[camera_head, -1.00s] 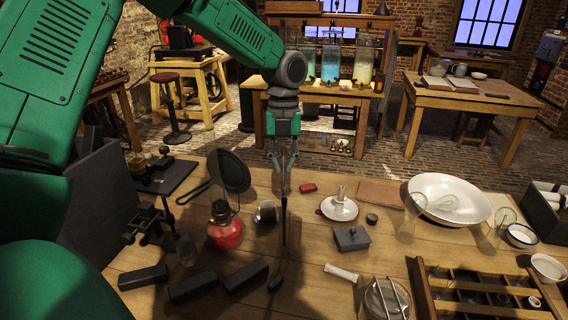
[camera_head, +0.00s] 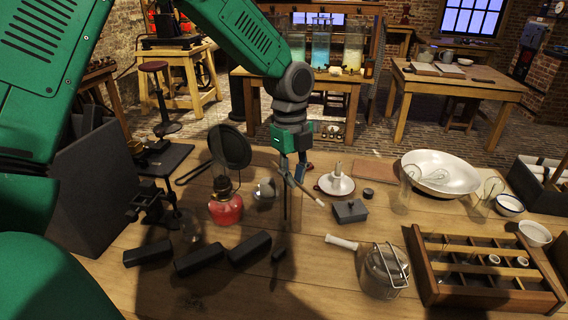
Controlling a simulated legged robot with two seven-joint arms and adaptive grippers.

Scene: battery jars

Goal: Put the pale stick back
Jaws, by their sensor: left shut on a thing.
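My left gripper (camera_head: 288,173) is above the middle of the wooden table, shut on a thin stick (camera_head: 311,193). The stick slants down to the right and has a pale lower end; its upper part is hidden by the fingers. Just below the gripper, a dark upright rod (camera_head: 286,208) stands in what looks like a clear glass jar, hard to make out. A wooden compartment rack (camera_head: 431,271) is at the right front, with small pale pieces in some compartments. My right gripper is not in view.
A red lamp (camera_head: 226,208) and a dark pan (camera_head: 230,147) stand left of the gripper. A candle dish (camera_head: 335,187), a dark lidded box (camera_head: 350,211), a white basin (camera_head: 440,166) and a lidded pot (camera_head: 384,273) are to the right. Dark blocks (camera_head: 200,258) lie in front.

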